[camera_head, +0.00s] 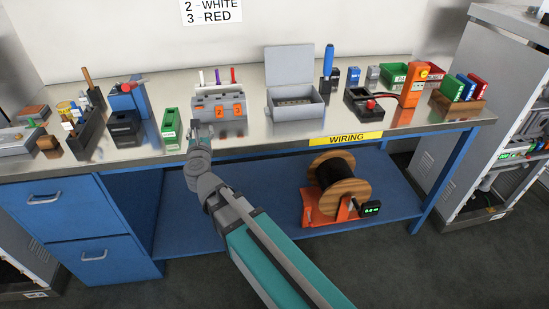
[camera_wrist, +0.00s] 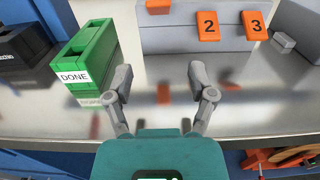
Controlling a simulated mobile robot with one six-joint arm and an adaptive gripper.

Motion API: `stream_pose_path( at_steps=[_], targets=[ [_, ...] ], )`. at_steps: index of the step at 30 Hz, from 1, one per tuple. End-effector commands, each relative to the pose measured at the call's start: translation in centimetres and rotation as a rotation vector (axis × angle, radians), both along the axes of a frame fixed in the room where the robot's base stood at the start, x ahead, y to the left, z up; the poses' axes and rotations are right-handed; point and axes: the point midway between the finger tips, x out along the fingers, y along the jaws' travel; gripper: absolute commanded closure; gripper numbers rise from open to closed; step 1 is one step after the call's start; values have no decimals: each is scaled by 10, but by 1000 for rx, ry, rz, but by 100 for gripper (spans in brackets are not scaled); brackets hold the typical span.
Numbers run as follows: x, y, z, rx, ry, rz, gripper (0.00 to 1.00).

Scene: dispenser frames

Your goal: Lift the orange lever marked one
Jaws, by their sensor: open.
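A grey dispenser (camera_head: 213,100) stands on the steel bench, with orange levers marked 2 (camera_head: 221,112) and 3 (camera_head: 238,111) on its front. In the wrist view, levers 2 (camera_wrist: 208,26) and 3 (camera_wrist: 256,25) hang flat against the front. Left of them, another orange piece (camera_wrist: 158,5) sits higher and is cut by the top edge. Its number cannot be read. My gripper (camera_wrist: 160,75) is open and empty in front of the dispenser, low over the bench and roughly in line with that piece. In the head view, my gripper (camera_head: 202,124) covers the dispenser's lower left.
A green bin (camera_wrist: 92,55) labelled DONE stands close to the left of my gripper, with a black bin (camera_wrist: 22,50) beyond it. A grey open-lidded box (camera_head: 296,105) stands to the right of the dispenser. The bench strip before the dispenser is clear.

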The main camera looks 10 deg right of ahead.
Motion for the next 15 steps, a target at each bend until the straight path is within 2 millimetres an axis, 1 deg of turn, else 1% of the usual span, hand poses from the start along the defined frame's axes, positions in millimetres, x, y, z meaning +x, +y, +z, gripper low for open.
stream_pose_path(
  at_steps=[1, 6, 15],
  targets=[
    [-11, -1, 0, 0, 0, 1, 29],
    [-33, 0, 0, 0, 0, 1, 29],
    [-62, 2, 0, 0, 0, 0, 29]
  ],
)
